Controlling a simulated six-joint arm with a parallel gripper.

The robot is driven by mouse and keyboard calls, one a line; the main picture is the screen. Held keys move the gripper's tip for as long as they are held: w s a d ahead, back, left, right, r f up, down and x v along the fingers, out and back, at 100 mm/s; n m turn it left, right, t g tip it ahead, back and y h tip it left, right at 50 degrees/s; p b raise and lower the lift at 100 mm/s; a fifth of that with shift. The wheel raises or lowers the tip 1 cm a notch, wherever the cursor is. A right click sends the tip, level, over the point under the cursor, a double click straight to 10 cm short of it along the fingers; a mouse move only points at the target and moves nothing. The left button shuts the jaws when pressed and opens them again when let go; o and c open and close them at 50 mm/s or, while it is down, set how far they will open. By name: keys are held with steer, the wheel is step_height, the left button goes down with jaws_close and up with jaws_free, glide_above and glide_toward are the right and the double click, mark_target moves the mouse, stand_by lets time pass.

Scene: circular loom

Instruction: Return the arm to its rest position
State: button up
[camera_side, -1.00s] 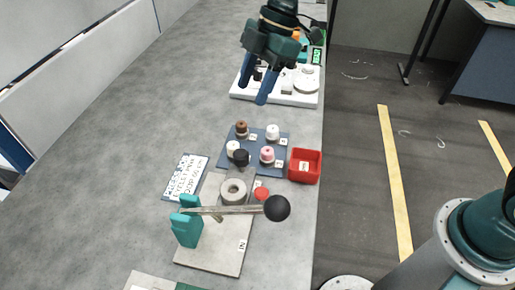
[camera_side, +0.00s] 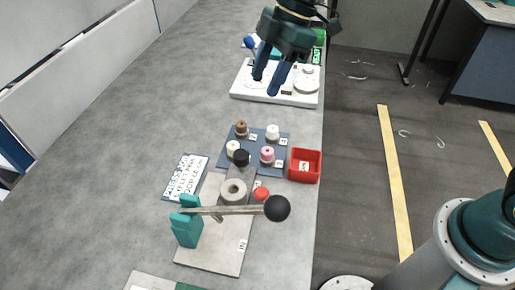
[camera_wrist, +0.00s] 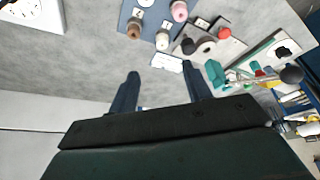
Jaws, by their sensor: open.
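My gripper (camera_side: 270,83) is in the air at the top of the side view, over the white base unit (camera_side: 262,94). Its two blue fingers are apart with nothing between them. In the wrist view my gripper (camera_wrist: 160,90) also shows two spread, empty fingers with bare grey table beyond them.
A blue mat (camera_side: 254,160) holds several small spools. A red bin (camera_side: 305,166) stands at the table's right edge. A press with a lever and black knob (camera_side: 277,208) stands nearer the camera, a printed card (camera_side: 185,178) beside it. The table's left side is clear.

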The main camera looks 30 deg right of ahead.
steer(key=s+d+r+m+t+h, duration=0.1)
steer(key=s+d+r+m+t, duration=0.1)
steer(key=s+d+r+m, duration=0.4)
steer(key=s+d+r+m+t+h, duration=0.15)
steer(key=s+d+m, duration=0.35)
steer(key=s+d, duration=0.55)
steer(key=s+d+f+m+t+h, duration=0.1)
steer(key=s+d+f+m+h, duration=0.1)
steer(key=s, duration=0.7)
steer(key=d+f+m, duration=0.1)
steer(key=d+m, duration=0.1)
steer(key=m, duration=0.1)
steer(key=shift+f+m, duration=0.2)
steer(key=shift+m, duration=0.1)
